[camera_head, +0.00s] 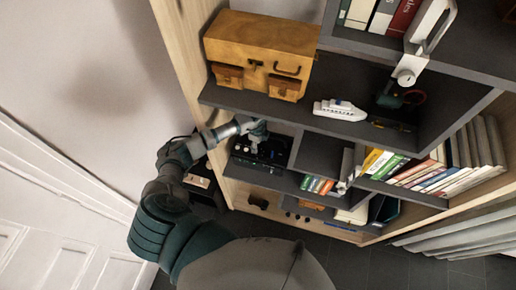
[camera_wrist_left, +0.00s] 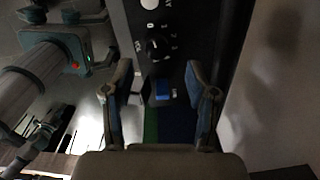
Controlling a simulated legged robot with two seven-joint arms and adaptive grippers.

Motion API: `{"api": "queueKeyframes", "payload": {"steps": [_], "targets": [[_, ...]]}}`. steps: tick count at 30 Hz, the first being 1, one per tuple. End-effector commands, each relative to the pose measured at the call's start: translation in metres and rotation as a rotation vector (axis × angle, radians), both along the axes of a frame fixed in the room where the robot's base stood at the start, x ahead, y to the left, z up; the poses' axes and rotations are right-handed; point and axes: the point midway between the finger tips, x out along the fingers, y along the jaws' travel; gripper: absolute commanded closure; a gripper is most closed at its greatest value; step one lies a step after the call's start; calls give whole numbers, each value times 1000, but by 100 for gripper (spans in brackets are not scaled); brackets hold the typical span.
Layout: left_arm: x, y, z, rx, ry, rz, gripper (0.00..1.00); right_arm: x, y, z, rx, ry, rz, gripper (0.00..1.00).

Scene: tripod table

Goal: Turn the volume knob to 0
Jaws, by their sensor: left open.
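The volume knob (camera_wrist_left: 157,46) is a black dial with white numbers around it, on a dark panel (camera_wrist_left: 180,20) in the left wrist view. My left gripper (camera_wrist_left: 158,85) is open, and its two fingers frame the lower part of the panel, with the knob beyond the fingertips and apart from them. A blue-lit switch (camera_wrist_left: 163,90) shows between the fingers. In the head view my left gripper (camera_head: 258,138) is at the dark device (camera_head: 262,152) on a shelf; the knob is too small to make out there.
The device stands in a shelf compartment below a grey shelf board (camera_head: 240,100). A wooden chest (camera_head: 260,52) and a white toy ship (camera_head: 340,110) sit above. Several books (camera_head: 318,186) stand to the right. A white door (camera_head: 50,220) is at the left.

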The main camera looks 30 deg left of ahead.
Motion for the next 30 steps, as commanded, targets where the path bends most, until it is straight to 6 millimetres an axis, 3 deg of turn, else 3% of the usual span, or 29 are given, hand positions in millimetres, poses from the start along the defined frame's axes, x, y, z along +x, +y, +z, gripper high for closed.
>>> {"api": "queueKeyframes", "payload": {"steps": [6, 10, 30], "targets": [[0, 0, 43, -1, -1, 0, 42, 0, 0, 0, 0, 0, 0, 100], [-1, 0, 56, -1, 1, -1, 42, 0, 1, 0, 0, 0, 0, 100], [-1, 0, 60, -1, 2, 0, 42, 0, 1, 0, 1, 0, -1, 100]]}}
